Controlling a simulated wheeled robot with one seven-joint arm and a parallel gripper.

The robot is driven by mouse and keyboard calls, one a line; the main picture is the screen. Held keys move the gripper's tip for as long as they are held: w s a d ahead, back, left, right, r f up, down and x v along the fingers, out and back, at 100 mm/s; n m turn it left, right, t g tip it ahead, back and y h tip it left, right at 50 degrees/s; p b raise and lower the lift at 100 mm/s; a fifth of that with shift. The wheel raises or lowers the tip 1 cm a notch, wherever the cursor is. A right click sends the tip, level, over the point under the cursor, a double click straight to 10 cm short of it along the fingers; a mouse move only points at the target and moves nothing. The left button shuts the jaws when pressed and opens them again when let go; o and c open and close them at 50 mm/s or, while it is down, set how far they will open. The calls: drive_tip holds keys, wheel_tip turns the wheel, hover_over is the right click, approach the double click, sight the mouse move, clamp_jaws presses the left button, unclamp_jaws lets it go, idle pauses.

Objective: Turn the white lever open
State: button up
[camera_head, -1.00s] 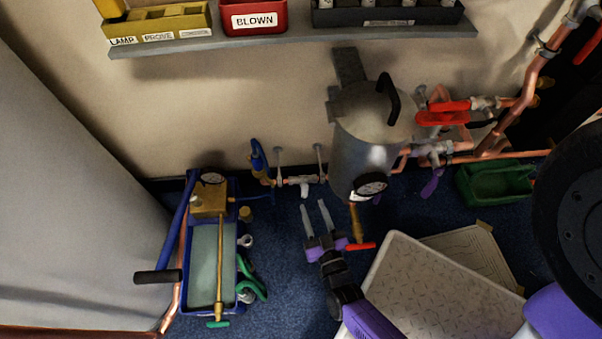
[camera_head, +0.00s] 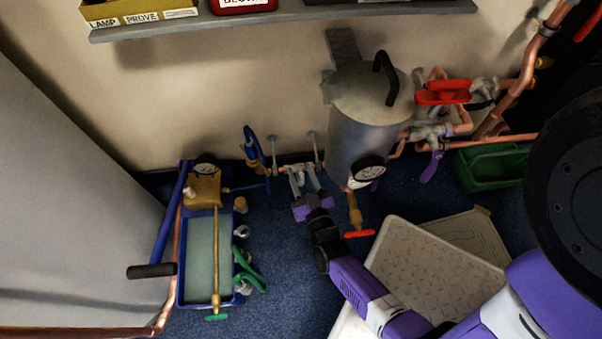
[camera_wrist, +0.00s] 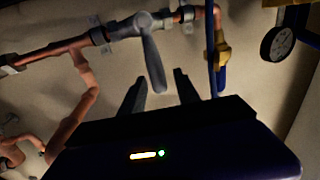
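The white lever (camera_wrist: 153,62) looks pale grey in the wrist view, hanging down from a valve body (camera_wrist: 136,26) on the copper pipe. Its lower end shows between the two fingers of my gripper (camera_wrist: 159,78), which are spread apart. I cannot tell whether the fingers touch it or how deep it sits between them. In the head view my gripper (camera_head: 306,182) is at the short pipe run between the blue pump unit and the grey tank, and its fingers largely cover the valve there.
The grey tank (camera_head: 362,135) with a gauge stands just right of my gripper. A red-handled brass drain (camera_head: 356,213) hangs below it. The blue pump unit (camera_head: 209,243) stands to the left. A blue lever (camera_head: 252,146) rises just left of the valve. A pale tray (camera_head: 430,265) lies at front right.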

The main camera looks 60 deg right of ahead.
clamp_jaws()
drive_tip(key=shift+a, duration=0.1)
idle(1.2)
